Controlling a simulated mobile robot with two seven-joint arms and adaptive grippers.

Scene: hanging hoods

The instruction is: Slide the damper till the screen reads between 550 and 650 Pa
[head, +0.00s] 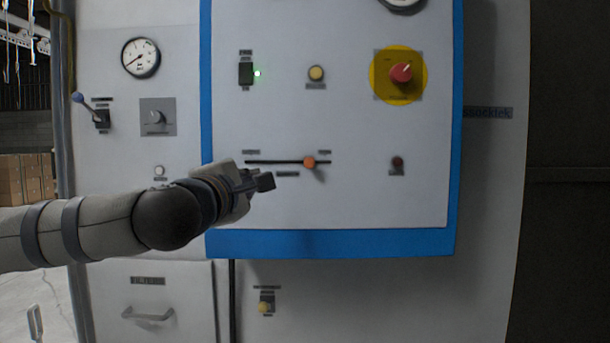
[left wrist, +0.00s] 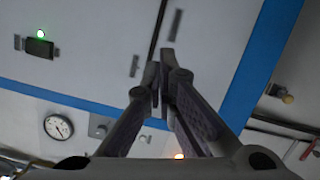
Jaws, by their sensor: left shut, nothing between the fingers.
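The damper slider is an orange knob (head: 309,162) on a dark horizontal slot, in the right part of the slot. My left gripper (head: 268,182) is shut and empty, below the slot and left of the knob, apart from the knob. In the left wrist view its fingertips (left wrist: 160,75) are together near the end of the dark slot (left wrist: 159,25); the orange knob cannot be made out there. No screen with a pressure reading is visible. My right gripper is not in view.
The blue-edged panel also carries a black switch (head: 246,73) with a green light, a yellow button (head: 316,73), a red knob on a yellow disc (head: 380,85) and a dark red button (head: 398,162). A lever (head: 98,114) and a gauge (head: 141,58) are at left.

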